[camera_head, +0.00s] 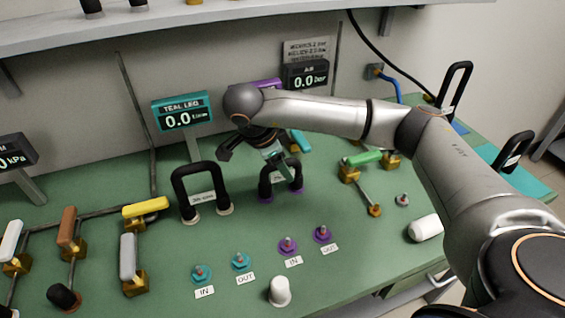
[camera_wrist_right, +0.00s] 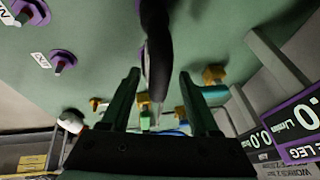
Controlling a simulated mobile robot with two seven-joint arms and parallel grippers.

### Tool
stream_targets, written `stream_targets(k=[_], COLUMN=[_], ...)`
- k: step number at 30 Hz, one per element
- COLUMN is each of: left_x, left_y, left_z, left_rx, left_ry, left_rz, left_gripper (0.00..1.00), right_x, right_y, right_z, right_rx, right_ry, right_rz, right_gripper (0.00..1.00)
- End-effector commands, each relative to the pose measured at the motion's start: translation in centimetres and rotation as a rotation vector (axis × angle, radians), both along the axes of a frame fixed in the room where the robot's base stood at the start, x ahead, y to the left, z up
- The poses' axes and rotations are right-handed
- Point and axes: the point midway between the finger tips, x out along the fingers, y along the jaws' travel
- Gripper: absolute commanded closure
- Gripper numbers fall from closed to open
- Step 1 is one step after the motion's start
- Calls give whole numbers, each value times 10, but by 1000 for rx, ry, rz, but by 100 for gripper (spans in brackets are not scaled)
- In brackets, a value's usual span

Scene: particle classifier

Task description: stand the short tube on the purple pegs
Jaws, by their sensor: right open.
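A small black U-shaped tube with purple ends (camera_head: 266,186), the smaller of two beside each other, stands upright at the middle back of the green bench, behind the two purple pegs (camera_head: 288,245). The right-hand purple peg (camera_head: 322,234) is also bare. My right gripper (camera_head: 276,157) is over the top of this tube, hiding part of it. In the right wrist view my right gripper (camera_wrist_right: 158,78) is open, with the dark tube (camera_wrist_right: 155,45) between its fingers; contact cannot be told. A purple peg (camera_wrist_right: 60,62) shows there at left. My left gripper is out of view.
A larger black U-tube (camera_head: 177,182) stands just left. Bare teal pegs (camera_head: 200,273) and a white cap (camera_head: 279,291) are in front. Valves with coloured handles (camera_head: 362,158) are at right, a teal meter (camera_head: 182,112) behind. Bench around the purple pegs is clear.

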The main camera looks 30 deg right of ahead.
Motion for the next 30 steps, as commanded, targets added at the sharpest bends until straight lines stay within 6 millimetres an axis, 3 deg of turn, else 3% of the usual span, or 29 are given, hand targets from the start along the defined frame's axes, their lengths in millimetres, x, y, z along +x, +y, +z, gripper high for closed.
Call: stream_targets(k=[6,8,18,24,30], left_x=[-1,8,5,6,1], left_y=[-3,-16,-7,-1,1], left_z=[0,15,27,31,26], left_rx=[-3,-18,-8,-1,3], left_ry=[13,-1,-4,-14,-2], left_rz=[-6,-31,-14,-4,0], left_gripper=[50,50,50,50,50], right_x=[0,0,-6,-9,-10], right_y=[0,0,33,46,51], right_z=[0,0,77,103,113], right_rx=[0,0,-3,-1,0], right_ry=[0,0,-5,-3,0], right_rz=[0,0,2,2,-1], right_gripper=[38,38,38,38,38])
